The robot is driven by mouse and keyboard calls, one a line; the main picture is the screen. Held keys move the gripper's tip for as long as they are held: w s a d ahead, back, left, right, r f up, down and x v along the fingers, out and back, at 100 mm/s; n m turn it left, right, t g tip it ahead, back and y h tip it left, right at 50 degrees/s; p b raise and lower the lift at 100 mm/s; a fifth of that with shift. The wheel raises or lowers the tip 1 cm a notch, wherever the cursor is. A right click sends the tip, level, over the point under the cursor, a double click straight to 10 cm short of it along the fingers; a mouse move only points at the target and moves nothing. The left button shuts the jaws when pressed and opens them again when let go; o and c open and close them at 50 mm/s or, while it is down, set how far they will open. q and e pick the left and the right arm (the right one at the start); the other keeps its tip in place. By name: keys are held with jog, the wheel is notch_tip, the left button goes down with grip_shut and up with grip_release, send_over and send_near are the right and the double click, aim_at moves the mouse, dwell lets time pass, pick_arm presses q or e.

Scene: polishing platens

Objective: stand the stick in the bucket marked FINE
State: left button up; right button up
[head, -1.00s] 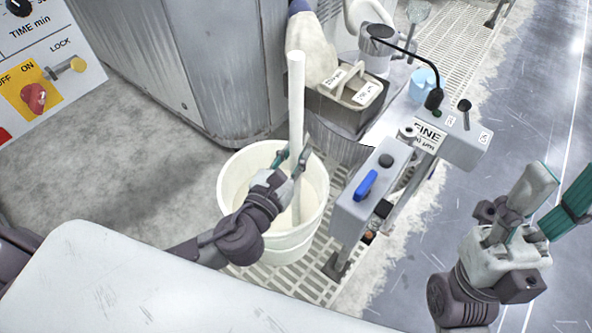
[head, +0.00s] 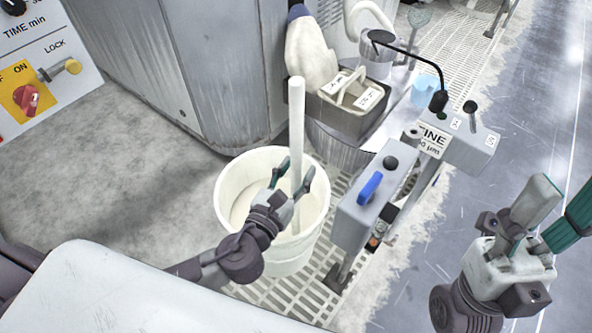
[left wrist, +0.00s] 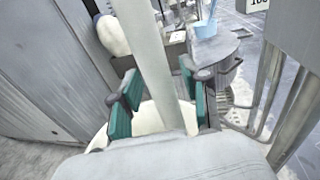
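The stick (head: 297,110) is a long white rod standing nearly upright, its lower part inside a white bucket (head: 232,205). It also shows in the left wrist view (left wrist: 147,50). My left gripper (head: 292,170) is at the bucket's opening, with one finger on each side of the stick. In the left wrist view its teal pads (left wrist: 162,98) stand apart, with a gap beside the stick. A FINE sign (head: 432,139) is on the grey unit right of the bucket. My right gripper (head: 562,195) is open and empty at the right.
A grey box with a blue handle (head: 369,188) stands close right of the bucket. Behind are a dark tray (head: 345,118) with labelled blocks, a light blue cup (head: 424,90) and a thin black gooseneck (head: 425,58). A grey machine housing (head: 170,60) bounds the back left.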

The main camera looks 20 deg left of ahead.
pick_arm(q)
jog(key=shift+r, duration=0.25)
jog(key=s+a+p, duration=0.1)
jog(key=s, duration=1.1)
jog(key=shift+a, duration=0.4)
jog(key=shift+r, duration=0.1)
